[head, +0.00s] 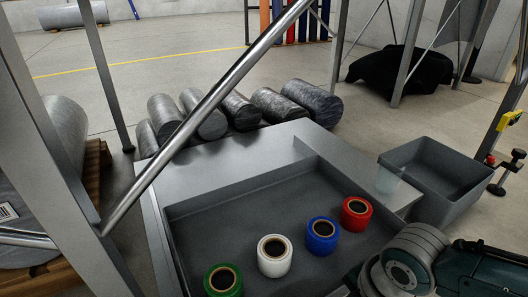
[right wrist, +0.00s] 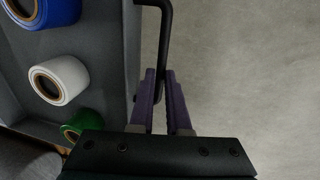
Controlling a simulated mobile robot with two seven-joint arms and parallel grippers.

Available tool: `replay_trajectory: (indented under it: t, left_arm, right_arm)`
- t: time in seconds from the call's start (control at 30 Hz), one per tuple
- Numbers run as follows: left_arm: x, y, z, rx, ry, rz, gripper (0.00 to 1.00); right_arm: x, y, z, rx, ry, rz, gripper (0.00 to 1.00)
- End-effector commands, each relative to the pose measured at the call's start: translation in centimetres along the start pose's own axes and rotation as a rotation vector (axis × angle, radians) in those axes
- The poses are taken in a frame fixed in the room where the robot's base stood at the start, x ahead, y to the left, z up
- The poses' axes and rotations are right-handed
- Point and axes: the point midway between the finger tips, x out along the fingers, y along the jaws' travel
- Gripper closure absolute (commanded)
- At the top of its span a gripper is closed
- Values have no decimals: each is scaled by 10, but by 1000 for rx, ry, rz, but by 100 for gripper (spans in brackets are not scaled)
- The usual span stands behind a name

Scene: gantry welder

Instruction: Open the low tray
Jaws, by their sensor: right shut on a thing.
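The low tray (head: 225,228) is a dark grey, shallow, open-topped tray, seen from above at the bottom middle of the head view. A row of green, white, blue and red tape rolls stands in it. In the right wrist view the tray (right wrist: 105,75) is at the left, and a black bent-bar handle (right wrist: 166,35) stands out beside its wall. My right gripper (right wrist: 162,78) is shut on this handle, with its purple fingers on either side of the bar. In the head view the right gripper is hidden below the frame. My left gripper is not in view.
A grey open bin (head: 432,170) stands right of the tray. Metal frame posts and a diagonal bar (head: 205,105) cross the left side. Several metal cylinders (head: 205,115) lie behind the tray. Bare floor (right wrist: 250,70) shows right of the handle in the wrist view.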

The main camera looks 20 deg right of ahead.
Motion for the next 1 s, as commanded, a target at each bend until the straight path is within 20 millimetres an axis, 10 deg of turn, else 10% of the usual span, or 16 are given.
replay_trajectory:
  t: [0.5, 1.0]
  left_arm:
    - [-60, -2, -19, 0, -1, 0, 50]
    - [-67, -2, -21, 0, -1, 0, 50]
  right_arm:
    - [-26, -123, -1, -1, 1, -2, 100]
    - [-28, -156, -1, 0, -1, -1, 100]
